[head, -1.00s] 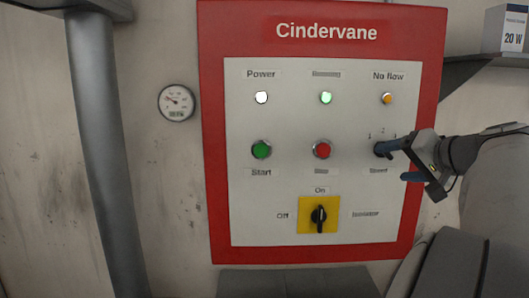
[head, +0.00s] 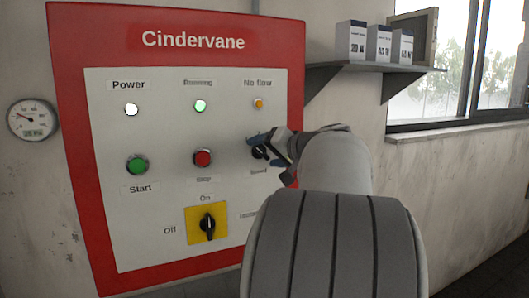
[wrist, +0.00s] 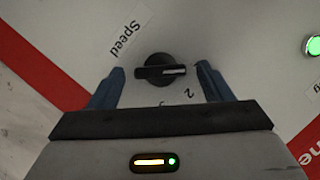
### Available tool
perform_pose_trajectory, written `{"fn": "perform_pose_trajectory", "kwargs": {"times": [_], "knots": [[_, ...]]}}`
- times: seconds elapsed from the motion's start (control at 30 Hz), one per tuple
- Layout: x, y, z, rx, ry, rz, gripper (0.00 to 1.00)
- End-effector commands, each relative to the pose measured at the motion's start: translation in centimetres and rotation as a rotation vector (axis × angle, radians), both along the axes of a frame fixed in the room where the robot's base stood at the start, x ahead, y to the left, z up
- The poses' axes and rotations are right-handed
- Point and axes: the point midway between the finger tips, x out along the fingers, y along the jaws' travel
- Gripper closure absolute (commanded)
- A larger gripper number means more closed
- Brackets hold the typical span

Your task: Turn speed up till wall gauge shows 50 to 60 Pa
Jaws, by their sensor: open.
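The round wall gauge (head: 33,118) hangs left of the red-framed panel (head: 175,38). Its needle points up and left; its numbers are too small to read. The black Speed knob (wrist: 160,70) shows between the two blue fingers of my gripper (wrist: 160,76) in the wrist view. The fingers are open, with gaps on both sides of the knob. The knob's white mark points right in that view, towards the right finger; a 2 is printed nearby. In the head view my gripper (head: 260,147) is at the Speed knob and partly covers it.
The Power lamp (head: 131,109) is white and the Running lamp (head: 200,106) green. The No flow lamp (head: 258,104) is amber. Start (head: 137,165) and Stop (head: 203,158) buttons and the yellow isolator (head: 207,224), set to On, are close by. A shelf (head: 375,68) holds boxes.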

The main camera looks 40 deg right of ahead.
Motion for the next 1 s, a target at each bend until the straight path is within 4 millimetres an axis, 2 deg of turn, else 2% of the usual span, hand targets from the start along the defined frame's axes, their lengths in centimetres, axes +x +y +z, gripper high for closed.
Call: {"fn": "perform_pose_trajectory", "kwargs": {"times": [0.1, 0.63, 1.0], "knots": [[-0.01, 0.02, 0.00, 0.000, 0.000, 0.000, 0.29], [-0.02, 0.07, -0.01, 0.000, 0.000, 0.001, 0.72], [0.00, -0.02, -0.36, 0.071, -0.017, 0.002, 0.72]]}}
